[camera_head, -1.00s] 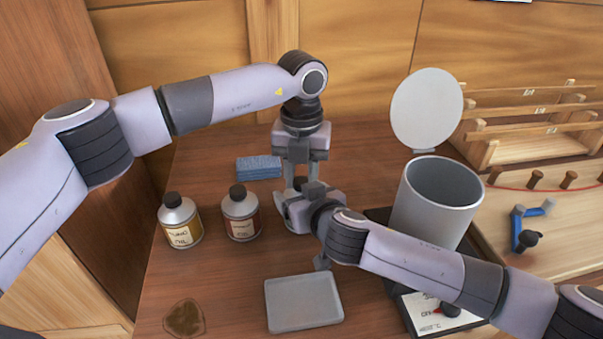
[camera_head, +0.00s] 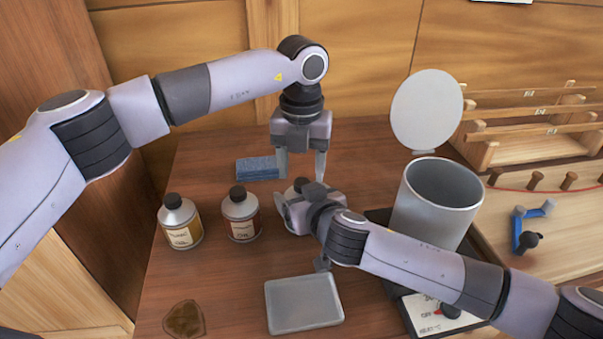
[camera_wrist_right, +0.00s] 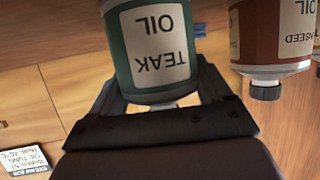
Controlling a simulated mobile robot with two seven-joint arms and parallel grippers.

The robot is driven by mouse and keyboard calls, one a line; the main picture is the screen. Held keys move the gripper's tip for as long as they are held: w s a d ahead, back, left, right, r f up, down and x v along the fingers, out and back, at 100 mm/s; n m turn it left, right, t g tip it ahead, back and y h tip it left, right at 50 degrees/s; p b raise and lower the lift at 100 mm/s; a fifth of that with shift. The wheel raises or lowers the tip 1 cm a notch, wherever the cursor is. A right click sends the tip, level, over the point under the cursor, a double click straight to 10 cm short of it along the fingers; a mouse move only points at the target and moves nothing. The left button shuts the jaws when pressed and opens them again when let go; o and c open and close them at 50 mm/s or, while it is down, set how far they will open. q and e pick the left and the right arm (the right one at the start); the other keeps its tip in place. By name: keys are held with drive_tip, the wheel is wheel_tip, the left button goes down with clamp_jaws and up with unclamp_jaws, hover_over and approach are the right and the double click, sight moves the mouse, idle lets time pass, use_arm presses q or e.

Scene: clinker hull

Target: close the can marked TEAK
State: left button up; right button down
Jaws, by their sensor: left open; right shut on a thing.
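The TEAK can (camera_wrist_right: 155,50), green with a cream label, sits between the fingers of my right gripper (camera_wrist_right: 155,95), which is shut on it. In the head view the right gripper (camera_head: 290,212) hides most of this can; a dark cap (camera_head: 300,184) shows at its top. I cannot tell how tightly the cap sits. In the wrist view the can's top end is hidden behind the gripper. My left gripper (camera_head: 301,176) is open, pointing down above the can, its fingers on either side of and above the cap.
Two capped oil cans, TUNG (camera_head: 181,225) and LINSEED (camera_head: 241,215), stand left of the right gripper. A blue block (camera_head: 257,168) lies behind. A grey tray (camera_head: 304,303) lies in front. A grey open-lidded bin (camera_head: 437,205) stands right.

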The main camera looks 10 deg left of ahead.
use_arm(q)
wheel_tip(320, 180, up, 2)
drive_tip(key=shift+r, duration=0.1)
drive_tip(key=r+n, duration=0.1)
drive_tip(key=n, duration=0.3)
drive_tip(key=shift+r, duration=0.35)
drive_tip(key=r+n, duration=0.1)
drive_tip(key=n, duration=0.3)
drive_tip(key=shift+r, duration=0.4)
drive_tip(key=shift+f, duration=0.15)
drive_tip(key=shift+f, duration=3.9)
